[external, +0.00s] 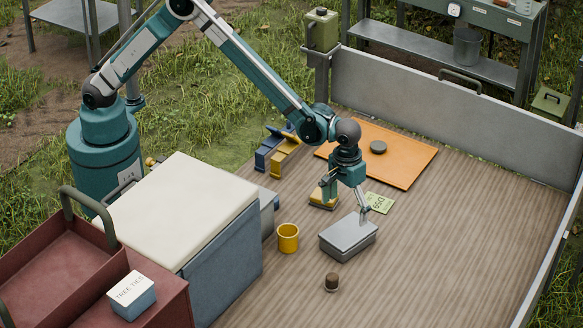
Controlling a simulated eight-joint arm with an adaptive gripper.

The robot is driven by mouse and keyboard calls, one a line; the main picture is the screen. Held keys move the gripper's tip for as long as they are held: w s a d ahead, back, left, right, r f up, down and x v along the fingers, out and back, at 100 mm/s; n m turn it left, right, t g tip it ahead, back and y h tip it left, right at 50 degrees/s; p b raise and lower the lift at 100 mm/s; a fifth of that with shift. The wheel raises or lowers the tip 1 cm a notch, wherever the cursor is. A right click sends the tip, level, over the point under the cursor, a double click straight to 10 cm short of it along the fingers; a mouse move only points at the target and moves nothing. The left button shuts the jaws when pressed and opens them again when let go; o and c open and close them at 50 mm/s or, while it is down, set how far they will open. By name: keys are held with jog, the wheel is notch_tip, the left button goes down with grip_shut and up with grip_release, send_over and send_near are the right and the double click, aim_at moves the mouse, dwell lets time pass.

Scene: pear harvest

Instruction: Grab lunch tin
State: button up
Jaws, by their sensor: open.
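The lunch tin (347,242) appears to be the grey metal box with a closed lid, lying flat on the wooden floor of the bed. My gripper (346,203) points down just above and behind the tin's far edge in the picture. Its fingers are spread, one to the left and one to the right, with nothing seen between them. The right fingertip is close to the tin's far right corner; I cannot tell whether it touches.
A yellow mug (288,238) stands left of the tin and a small dark-topped jar (332,282) stands in front. A yellow-tan block (322,199) and a green card (379,202) lie behind. An orange board (400,160) lies farther back. The floor on the right is clear.

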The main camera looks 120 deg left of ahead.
send_over(349, 230)
jog(key=shift+n, duration=0.4)
notch_tip(349, 230, down, 5)
jog(key=shift+w+r, duration=0.15)
jog(key=shift+r, duration=0.05)
jog(key=shift+f, duration=1.3)
jog(key=shift+b, duration=0.3)
jog(key=shift+s+f+b, duration=0.2)
jog(key=shift+f+b, duration=0.55)
jog(key=shift+f, duration=1.85)
jog(key=c, duration=1.3)
